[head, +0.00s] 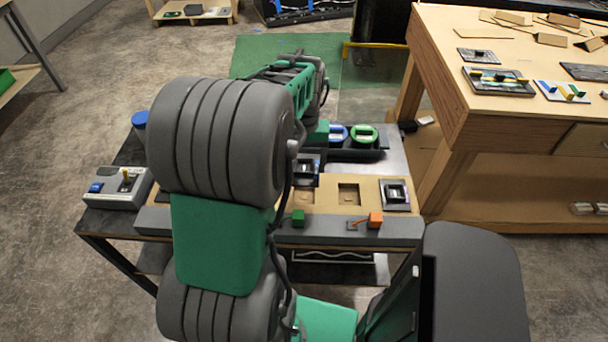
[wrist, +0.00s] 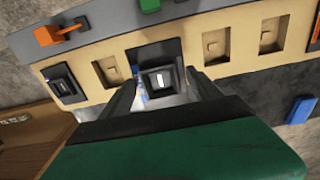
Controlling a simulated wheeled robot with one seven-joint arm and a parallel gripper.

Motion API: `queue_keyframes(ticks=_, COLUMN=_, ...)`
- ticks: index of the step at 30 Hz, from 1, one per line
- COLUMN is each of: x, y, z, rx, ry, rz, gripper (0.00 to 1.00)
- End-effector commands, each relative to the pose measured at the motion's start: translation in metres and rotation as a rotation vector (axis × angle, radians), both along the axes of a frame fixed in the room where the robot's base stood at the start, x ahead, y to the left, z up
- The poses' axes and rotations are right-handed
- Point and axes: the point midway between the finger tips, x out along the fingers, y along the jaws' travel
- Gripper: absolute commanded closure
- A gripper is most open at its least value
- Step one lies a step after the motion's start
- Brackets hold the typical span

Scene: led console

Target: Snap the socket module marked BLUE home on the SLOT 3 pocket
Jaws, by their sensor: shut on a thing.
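My gripper (wrist: 160,95) is shut on a dark square socket module (wrist: 158,80) with a pale centre and a blue strip at its side. The held module also shows in the head view (head: 307,167), partly hidden by my arm. It is over or close to the console's tan panel (head: 325,190), in the middle of the row of pockets. Whether it touches the panel cannot be told. Empty pockets show on both sides of it in the wrist view, one to the left (wrist: 110,71) and two to the right (wrist: 215,45). No marking or slot number is readable.
Another module (head: 397,194) sits at the panel's right end. A green lever (head: 298,217) and an orange lever (head: 375,220) stand along the front edge. Round blue (head: 338,134) and green (head: 364,135) pieces sit in a dark tray behind. A control box (head: 118,188) is at left.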

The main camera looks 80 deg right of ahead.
Motion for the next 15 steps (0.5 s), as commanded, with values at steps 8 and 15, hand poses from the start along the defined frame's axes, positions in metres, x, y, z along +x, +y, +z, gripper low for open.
queue_keyframes(ticks=8, x=0.001, y=-0.001, z=-0.046, rx=-0.004, ry=0.0, rz=0.008, gripper=0.7)
queue_keyframes(ticks=15, x=0.001, y=-0.001, z=-0.065, rx=-0.004, ry=0.0, rz=0.008, gripper=0.7)
